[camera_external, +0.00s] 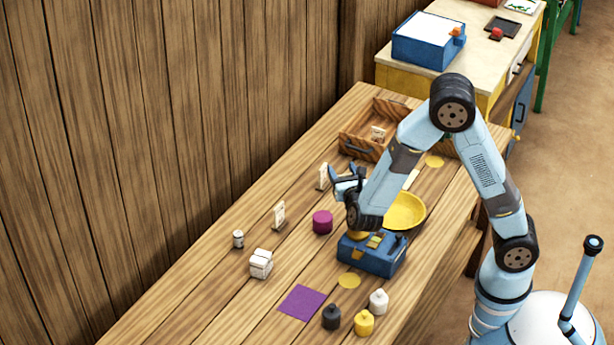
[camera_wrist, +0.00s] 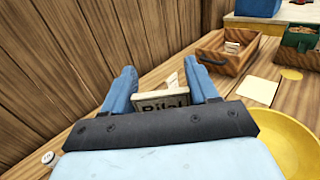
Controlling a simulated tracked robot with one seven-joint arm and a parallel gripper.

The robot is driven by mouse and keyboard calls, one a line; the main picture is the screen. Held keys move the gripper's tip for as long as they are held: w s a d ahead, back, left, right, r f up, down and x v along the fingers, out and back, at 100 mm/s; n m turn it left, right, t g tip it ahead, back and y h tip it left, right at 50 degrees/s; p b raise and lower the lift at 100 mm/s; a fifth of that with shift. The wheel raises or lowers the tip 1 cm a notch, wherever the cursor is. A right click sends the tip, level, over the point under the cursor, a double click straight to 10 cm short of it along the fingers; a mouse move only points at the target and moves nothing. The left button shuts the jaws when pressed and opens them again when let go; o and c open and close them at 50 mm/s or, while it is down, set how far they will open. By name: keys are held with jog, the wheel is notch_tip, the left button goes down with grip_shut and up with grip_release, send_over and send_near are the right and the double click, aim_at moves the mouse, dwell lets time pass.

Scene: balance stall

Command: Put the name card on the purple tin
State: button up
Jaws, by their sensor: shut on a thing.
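My gripper (camera_wrist: 165,84) is shut on a name card (camera_wrist: 163,104) lettered "Bilal", which stands between its two blue fingers. In the external view my gripper (camera_external: 346,174) is above the table, up and right of the purple tin (camera_external: 322,222); the held card is hard to make out there. The purple tin is a short round tin standing on the table, and nothing shows on its top. It is not visible in the wrist view. Another small white card (camera_external: 322,177) stands left of the gripper, and one more card (camera_external: 279,215) stands left of the tin.
A blue scale (camera_external: 372,258) with a yellow bowl (camera_external: 405,211) stands right of the tin. A wooden tray (camera_external: 361,147) holds a small card. A white box (camera_external: 261,264), a small white jar (camera_external: 238,239), a purple mat (camera_external: 302,302) and several weights (camera_external: 363,323) are nearer the front. A plank wall runs along the left.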

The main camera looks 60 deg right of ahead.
jog(key=w+f, duration=0.2)
jog(key=f, duration=0.1)
jog(key=w+f, duration=0.2)
jog(key=f, duration=0.1)
jog(key=w+f, duration=0.3)
jog(key=f, duration=0.1)
jog(key=shift+r, duration=0.1)
jog(key=o, duration=1.3)
jog(key=shift+o, duration=0.2)
